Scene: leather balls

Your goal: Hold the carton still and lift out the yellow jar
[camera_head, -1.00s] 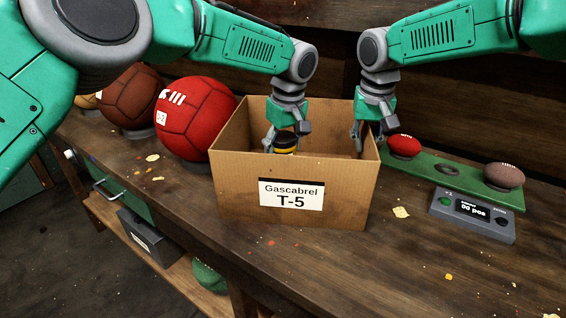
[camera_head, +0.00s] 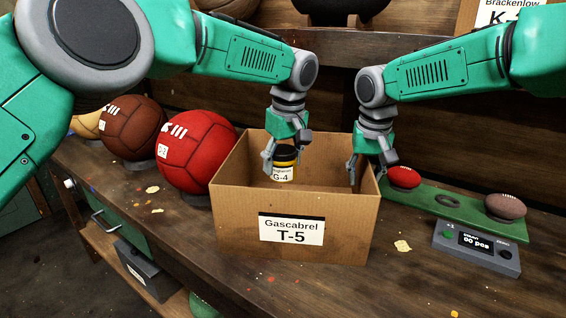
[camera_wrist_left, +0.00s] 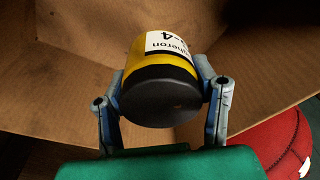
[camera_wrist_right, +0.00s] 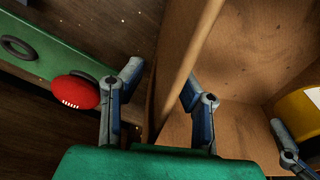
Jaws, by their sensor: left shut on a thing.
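The yellow jar (camera_head: 284,172) has a dark lid and a white label reading G-4. My left gripper (camera_head: 283,160) is shut on the jar from both sides. The left wrist view shows the jar (camera_wrist_left: 165,72) upside the dark lid end between both fingers. My right gripper (camera_head: 367,175) is at the carton's right wall, one finger on each side. In the right wrist view the fingers (camera_wrist_right: 160,82) stand apart around the wall (camera_wrist_right: 183,70), with a visible gap.
A red ball (camera_head: 197,150) and a brown ball (camera_head: 133,127) stand left of the carton. A green rack (camera_head: 440,205) with small balls and a grey counter box (camera_head: 477,248) stand to the right.

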